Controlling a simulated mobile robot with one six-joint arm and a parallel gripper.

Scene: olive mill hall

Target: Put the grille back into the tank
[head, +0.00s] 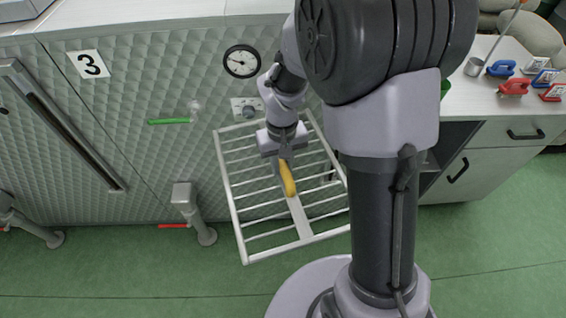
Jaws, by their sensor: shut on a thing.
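The grille (241,198) is a white rectangular frame with several cross bars and a wide middle strip. It hangs tilted in front of the tank, above the green floor. My gripper (285,165) is shut on the yellow handle (288,180) at the grille's middle. The tank (130,110) is a dimpled metal body marked with a 3 plate (89,64). My arm hides the grille's right edge and part of the tank. The inside of the tank does not show.
A dial gauge (241,61), a green-handled valve (172,121) and a small control plate (246,108) sit on the tank front. A pipe outlet (190,210) stands below. At right, a counter (470,100) carries red and blue tools, cards and a ladle.

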